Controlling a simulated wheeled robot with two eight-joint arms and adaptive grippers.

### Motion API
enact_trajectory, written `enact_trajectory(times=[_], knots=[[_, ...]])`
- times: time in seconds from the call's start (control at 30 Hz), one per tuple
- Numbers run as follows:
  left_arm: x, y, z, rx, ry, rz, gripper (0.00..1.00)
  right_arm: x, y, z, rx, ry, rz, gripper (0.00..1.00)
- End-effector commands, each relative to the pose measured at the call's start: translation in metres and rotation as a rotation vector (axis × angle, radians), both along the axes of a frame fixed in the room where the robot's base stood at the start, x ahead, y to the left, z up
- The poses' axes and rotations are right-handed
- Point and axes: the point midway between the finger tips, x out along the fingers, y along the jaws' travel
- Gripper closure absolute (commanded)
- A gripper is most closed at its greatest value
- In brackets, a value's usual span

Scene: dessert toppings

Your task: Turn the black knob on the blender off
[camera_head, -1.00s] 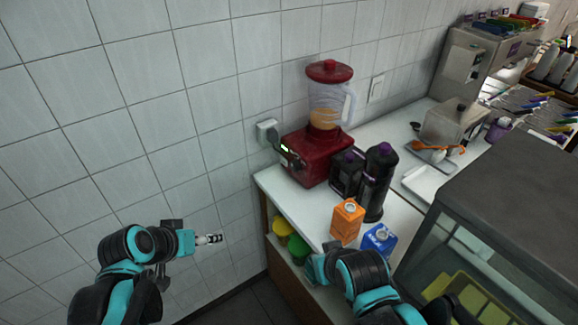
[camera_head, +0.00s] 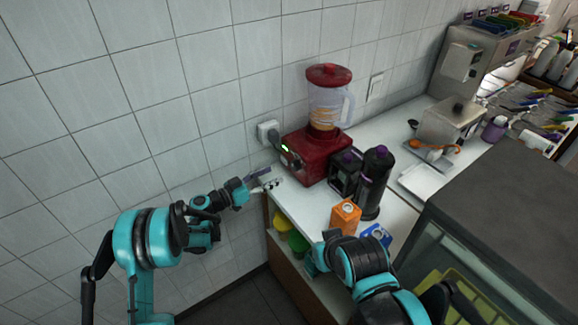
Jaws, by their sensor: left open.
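The blender has a red base (camera_head: 322,158), a clear jug (camera_head: 328,104) with orange contents and a red lid. It stands on the white counter against the tiled wall. A small green light shows on the base's left-facing side. The black knob (camera_head: 297,164) is a small dark shape below that light, hard to make out. My left gripper (camera_head: 272,180) is open and empty at the counter's left end, a short way left of and below the knob, apart from the blender. My right arm is at the lower middle; its gripper's fingers are hidden.
Dark containers (camera_head: 374,182) with purple tops stand right of the blender. An orange carton (camera_head: 345,217) and a blue carton (camera_head: 376,237) stand near the front edge. A glass-fronted case (camera_head: 500,230) fills the lower right.

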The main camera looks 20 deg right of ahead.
Motion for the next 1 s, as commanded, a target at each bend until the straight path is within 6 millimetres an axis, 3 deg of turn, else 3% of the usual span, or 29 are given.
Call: enact_trajectory(times=[0.17,0.6,0.97,1.0], knots=[[0.003,-0.010,-0.006,-0.021,-0.023,-0.008,0.44,0.000,0.000,-0.001,0.000,0.000,0.000,1.00],[0.024,-0.069,-0.006,-0.019,-0.021,-0.007,0.44,0.000,0.000,-0.013,0.000,0.000,0.000,1.00],[0.027,-0.075,-0.005,-0.019,-0.021,-0.005,0.44,0.000,0.000,-0.013,0.000,0.000,0.000,1.00],[0.027,-0.075,-0.005,-0.019,-0.021,-0.005,0.52,0.000,0.000,-0.013,0.000,0.000,0.000,1.00]])
